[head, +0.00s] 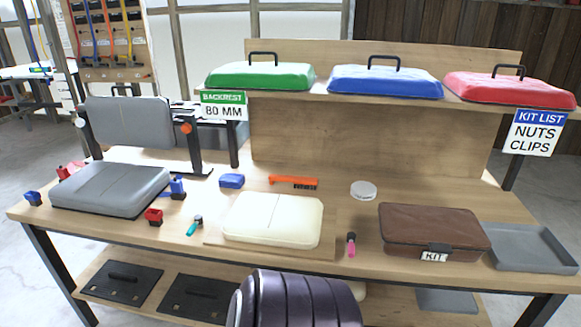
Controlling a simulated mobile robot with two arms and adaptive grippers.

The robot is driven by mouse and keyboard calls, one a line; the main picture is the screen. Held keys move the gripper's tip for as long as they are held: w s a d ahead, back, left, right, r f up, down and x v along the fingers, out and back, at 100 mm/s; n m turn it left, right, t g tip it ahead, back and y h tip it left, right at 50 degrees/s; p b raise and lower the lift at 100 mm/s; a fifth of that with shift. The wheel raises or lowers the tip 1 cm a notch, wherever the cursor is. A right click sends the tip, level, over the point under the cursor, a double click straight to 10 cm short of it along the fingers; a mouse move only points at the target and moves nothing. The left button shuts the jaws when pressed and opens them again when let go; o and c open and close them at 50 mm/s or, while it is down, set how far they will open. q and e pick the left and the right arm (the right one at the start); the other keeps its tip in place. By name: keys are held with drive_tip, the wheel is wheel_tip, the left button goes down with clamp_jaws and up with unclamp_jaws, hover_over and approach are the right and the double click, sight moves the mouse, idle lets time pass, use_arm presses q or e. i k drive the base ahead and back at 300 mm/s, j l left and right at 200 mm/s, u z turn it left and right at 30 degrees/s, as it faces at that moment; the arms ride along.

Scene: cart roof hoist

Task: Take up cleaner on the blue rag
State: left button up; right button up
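A small folded blue cloth (231,181), which looks like the rag, lies on the workbench behind the cream pad (273,219). A round white tin (363,190), possibly the cleaner, sits on the bench to the right, behind the brown kit case (434,231). I cannot tell whether the tin is open. An orange brush (293,182) with dark bristles lies between the cloth and the tin. Cloth and tin are well apart. Neither gripper is in view.
A grey seat with a raised backrest (130,122) stands at left, with red and blue clamps around it. A teal-handled tool (194,226) and a pink-handled tool (351,244) flank the cream pad. A grey tray (532,248) is at right. Green, blue and red lids line the shelf (310,95).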

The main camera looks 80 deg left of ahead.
sight(227, 180)
drive_tip(key=u, duration=3.2)
